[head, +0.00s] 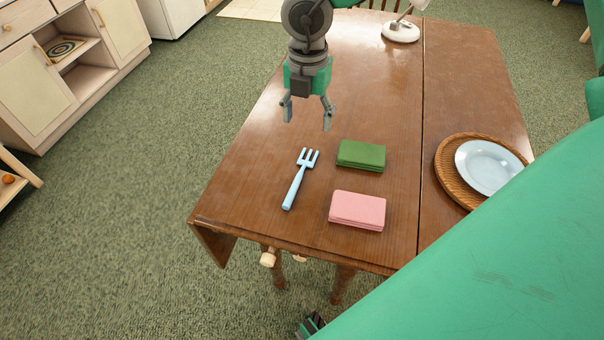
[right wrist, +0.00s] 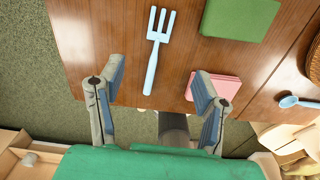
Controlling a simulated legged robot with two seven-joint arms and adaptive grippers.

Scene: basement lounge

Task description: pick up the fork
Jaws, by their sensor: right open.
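The light blue fork (head: 300,179) lies flat on the brown wooden table, tines toward the far side. It also shows in the right wrist view (right wrist: 158,50), where its handle end lies near the gap between my fingers. My right gripper (head: 307,112) is open and empty. In the head view it appears beyond the fork's tines, apart from it and seemingly above the table. In the right wrist view its two spread fingers (right wrist: 157,80) show below the fork. My left gripper cannot be made out.
A green book-like block (head: 361,155) and a pink one (head: 357,210) lie right of the fork. A light blue plate (head: 487,166) sits on a wicker mat (head: 447,170). A white lamp base (head: 400,32) stands at the back. The table (head: 255,180) is clear left of the fork.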

